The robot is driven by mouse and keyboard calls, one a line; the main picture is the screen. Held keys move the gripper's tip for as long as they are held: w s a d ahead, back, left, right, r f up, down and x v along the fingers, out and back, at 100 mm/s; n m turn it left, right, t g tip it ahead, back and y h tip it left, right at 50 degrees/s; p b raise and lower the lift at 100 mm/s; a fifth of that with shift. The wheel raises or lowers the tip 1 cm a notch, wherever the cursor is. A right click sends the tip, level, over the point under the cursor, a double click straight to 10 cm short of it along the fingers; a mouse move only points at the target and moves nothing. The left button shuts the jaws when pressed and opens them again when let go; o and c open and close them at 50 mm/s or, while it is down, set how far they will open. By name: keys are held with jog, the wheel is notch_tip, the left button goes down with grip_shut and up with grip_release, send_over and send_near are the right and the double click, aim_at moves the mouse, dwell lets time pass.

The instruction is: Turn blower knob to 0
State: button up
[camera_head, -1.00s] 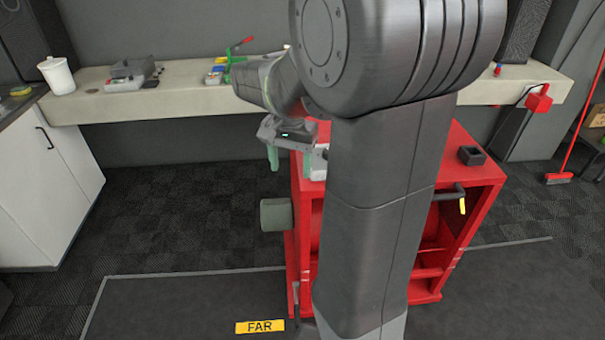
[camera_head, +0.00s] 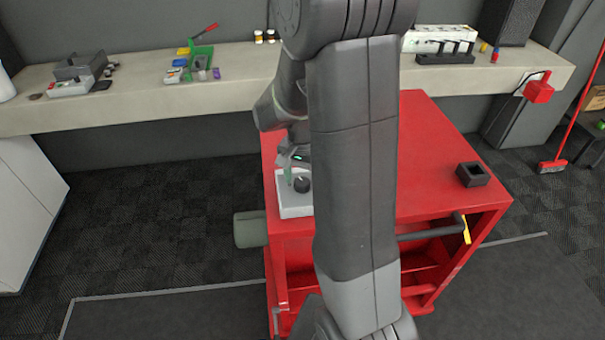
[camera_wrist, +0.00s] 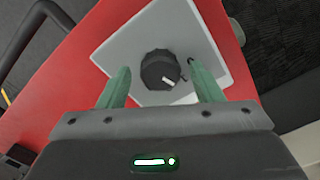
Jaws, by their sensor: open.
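The blower knob (camera_wrist: 160,70) is a dark round knob with a white pointer mark, on a light grey control box (camera_wrist: 205,48). In the wrist view the knob shows between and beyond my two green fingers, and the mark points down and slightly right. In the head view the knob (camera_head: 302,184) and the box (camera_head: 294,208) sit at the left front of the red cart. My gripper (camera_wrist: 160,88) is open, with a finger on either side of the knob in the picture. I cannot tell whether a finger touches it. Any scale markings are too small to read.
The red cart top (camera_head: 435,150) carries a small black square holder (camera_head: 473,174) at right. A dark handle (camera_head: 430,232) with a yellow tag is on its front. A grey cylinder (camera_head: 249,229) sticks out at left. A cluttered bench (camera_head: 140,102) runs behind.

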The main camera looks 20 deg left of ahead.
jog(key=shift+c, duration=0.3)
jog(key=c, duration=0.9)
jog(key=shift+n, duration=0.4)
jog(key=n+b, duration=0.1)
jog(key=n, duration=0.2)
jog(key=shift+w+a+n, duration=0.1)
jog(key=shift+n, duration=2)
jog(key=o, duration=1)
jog(key=shift+b, duration=0.3)
jog(key=shift+c, duration=0.2)
